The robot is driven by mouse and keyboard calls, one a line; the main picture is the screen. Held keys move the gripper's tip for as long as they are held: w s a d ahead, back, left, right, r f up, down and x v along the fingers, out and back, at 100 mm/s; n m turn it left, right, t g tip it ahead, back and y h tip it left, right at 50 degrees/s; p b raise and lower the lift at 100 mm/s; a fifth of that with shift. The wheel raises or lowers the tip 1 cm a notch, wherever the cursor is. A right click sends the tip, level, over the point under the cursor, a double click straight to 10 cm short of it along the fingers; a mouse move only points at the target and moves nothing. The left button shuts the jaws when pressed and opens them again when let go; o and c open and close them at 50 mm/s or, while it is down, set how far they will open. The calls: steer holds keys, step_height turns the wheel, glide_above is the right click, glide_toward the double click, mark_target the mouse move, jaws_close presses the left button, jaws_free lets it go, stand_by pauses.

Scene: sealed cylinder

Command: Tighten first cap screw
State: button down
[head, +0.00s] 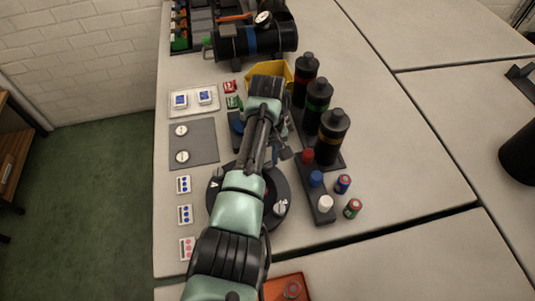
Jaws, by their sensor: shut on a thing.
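My arm reaches up the middle of the head view and covers much of the work spot. My gripper (282,151) shows only in part, as dark pieces beside the forearm. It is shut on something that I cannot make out. A round black fixture (280,190) with pale marks lies under my arm. A blue-and-dark item (236,123) shows just left of the forearm, partly hidden. I cannot make out the first cap screw or any contact with it.
A black cylinder with a gauge (255,41) lies at the back. A yellow bin (272,70) stands behind my wrist. Black bottles (333,136) and a rack of coloured caps (321,200) are on the right. A grey plate (193,143) lies left.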

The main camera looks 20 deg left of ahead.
steer(key=m, duration=0.2)
steer(key=m+p, duration=0.1)
steer(key=m, duration=0.2)
steer(key=shift+w+r+m, duration=0.1)
steer(key=shift+r+m, duration=0.1)
steer(key=shift+m, duration=0.1)
steer(key=m, duration=0.5)
steer(key=shift+p, duration=0.4)
steer(key=m, duration=0.5)
steer(key=shift+w+a+m, duration=0.1)
steer(key=shift+w+m, duration=0.05)
steer(key=shift+m, duration=0.25)
steer(key=m, duration=0.5)
steer(key=shift+r, duration=0.1)
steer(key=c, duration=0.7)
jaws_free()
steer(key=shift+o, duration=0.6)
